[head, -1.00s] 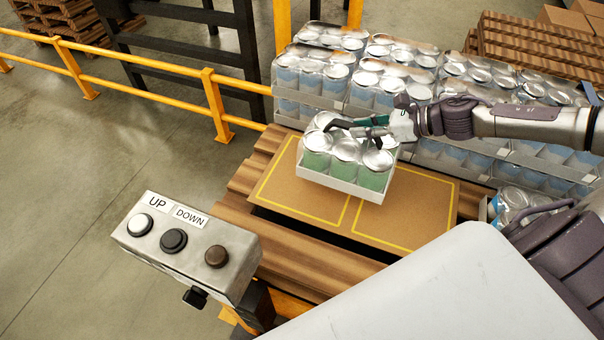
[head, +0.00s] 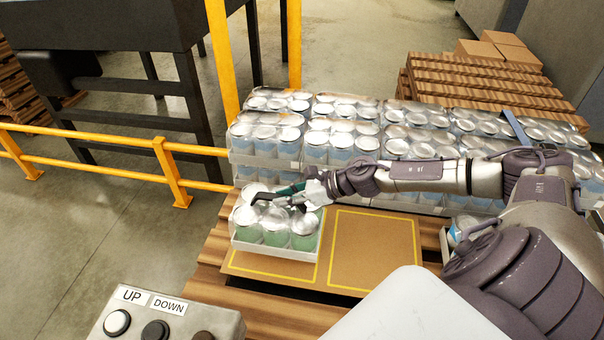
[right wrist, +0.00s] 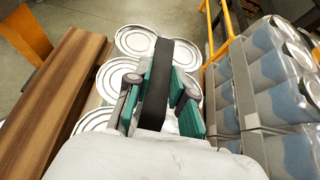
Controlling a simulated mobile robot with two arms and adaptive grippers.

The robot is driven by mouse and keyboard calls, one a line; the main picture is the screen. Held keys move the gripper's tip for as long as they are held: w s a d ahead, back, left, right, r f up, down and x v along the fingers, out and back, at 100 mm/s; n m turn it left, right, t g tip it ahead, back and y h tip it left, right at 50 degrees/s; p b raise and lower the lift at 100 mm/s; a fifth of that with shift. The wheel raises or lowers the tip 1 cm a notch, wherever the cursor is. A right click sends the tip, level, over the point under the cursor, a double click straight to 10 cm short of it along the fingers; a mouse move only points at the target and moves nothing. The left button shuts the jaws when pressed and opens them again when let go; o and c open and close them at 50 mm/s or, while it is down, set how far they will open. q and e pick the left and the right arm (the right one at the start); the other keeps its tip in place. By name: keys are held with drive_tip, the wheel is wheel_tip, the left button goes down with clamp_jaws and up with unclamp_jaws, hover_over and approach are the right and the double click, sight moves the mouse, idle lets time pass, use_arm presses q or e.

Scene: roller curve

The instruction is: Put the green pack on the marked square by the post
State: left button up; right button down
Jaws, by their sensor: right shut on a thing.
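The green pack (head: 276,240), several silver-lidded cans with green sides in a clear-wrapped white tray, is at the left end of the cardboard sheet. My right gripper (head: 274,199) is shut on its top; in the right wrist view the gripper (right wrist: 157,92) has a dark strap between its teal fingers, above the can lids. The left yellow-outlined square (head: 272,266) is mostly hidden beneath the pack; its front line shows. I cannot tell whether the pack touches the sheet. The yellow post (head: 222,70) stands behind, to the left. My left gripper is not in view.
Blue-can packs (head: 345,150) stand stacked in a row right behind the green pack. The right yellow-outlined square (head: 374,248) is bare. A control box (head: 165,322) with UP and DOWN labels stands at front left. A yellow railing (head: 100,158) runs along the left.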

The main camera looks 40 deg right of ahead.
sight(283, 209)
drive_tip(key=shift+w+a+f, duration=0.2)
drive_tip(key=shift+a, duration=0.4)
wheel_tip(283, 209, down, 4)
drive_tip(key=shift+r+p, duration=0.15)
drive_tip(key=shift+p, duration=0.35)
drive_tip(key=shift+f, duration=0.25)
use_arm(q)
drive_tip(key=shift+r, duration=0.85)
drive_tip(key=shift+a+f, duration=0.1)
use_arm(e)
drive_tip(key=shift+f, duration=0.1)
drive_tip(key=c, duration=1)
unclamp_jaws()
drive_tip(key=shift+s, duration=0.15)
